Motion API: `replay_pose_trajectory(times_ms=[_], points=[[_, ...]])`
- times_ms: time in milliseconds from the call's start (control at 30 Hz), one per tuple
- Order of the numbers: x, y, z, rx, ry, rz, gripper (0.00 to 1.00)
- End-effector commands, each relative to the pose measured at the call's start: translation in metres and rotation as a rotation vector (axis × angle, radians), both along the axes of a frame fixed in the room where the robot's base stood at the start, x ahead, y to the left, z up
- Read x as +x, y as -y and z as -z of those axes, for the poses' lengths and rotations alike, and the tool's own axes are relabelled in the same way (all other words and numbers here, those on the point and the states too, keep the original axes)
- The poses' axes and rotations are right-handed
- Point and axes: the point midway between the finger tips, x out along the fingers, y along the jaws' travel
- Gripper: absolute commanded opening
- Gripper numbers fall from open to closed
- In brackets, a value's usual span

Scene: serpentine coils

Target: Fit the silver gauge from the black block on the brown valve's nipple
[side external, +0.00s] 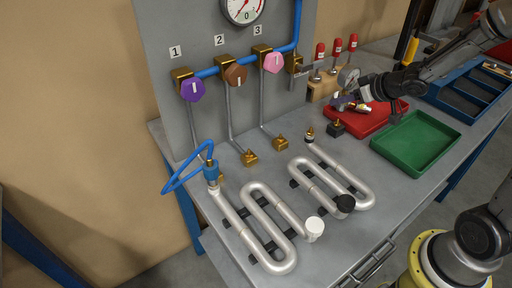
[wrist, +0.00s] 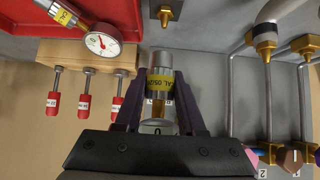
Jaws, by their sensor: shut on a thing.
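My gripper (side external: 347,101) is shut on the silver gauge (side external: 348,77), holding it upright with its dial above the fingers. The black block (side external: 337,129), with a brass stub on top, stands just below; the stub (wrist: 165,12) shows apart from the gauge in the wrist view. The brown valve (side external: 235,74) is on the panel under label 2. Its pipe runs down to a brass fitting (side external: 249,158) on the bench.
A wooden rack (side external: 320,89) with red-handled tools stands behind my gripper. A green tray (side external: 416,142) is at right. Silver coils (side external: 265,225) lie in front; a blue hose (side external: 180,180) loops at left.

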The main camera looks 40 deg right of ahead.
Motion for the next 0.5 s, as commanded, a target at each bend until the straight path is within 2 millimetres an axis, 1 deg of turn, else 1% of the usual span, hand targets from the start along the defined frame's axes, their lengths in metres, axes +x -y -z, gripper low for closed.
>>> replay_pose_trajectory(times_ms=[333,433,500], points=[[0.001,-0.001,-0.001,0.0,0.002,0.0,0.0],[0.007,-0.005,-0.003,0.0,0.003,0.004,0.0],[0.015,-0.012,-0.005,0.001,0.003,0.011,0.0]])
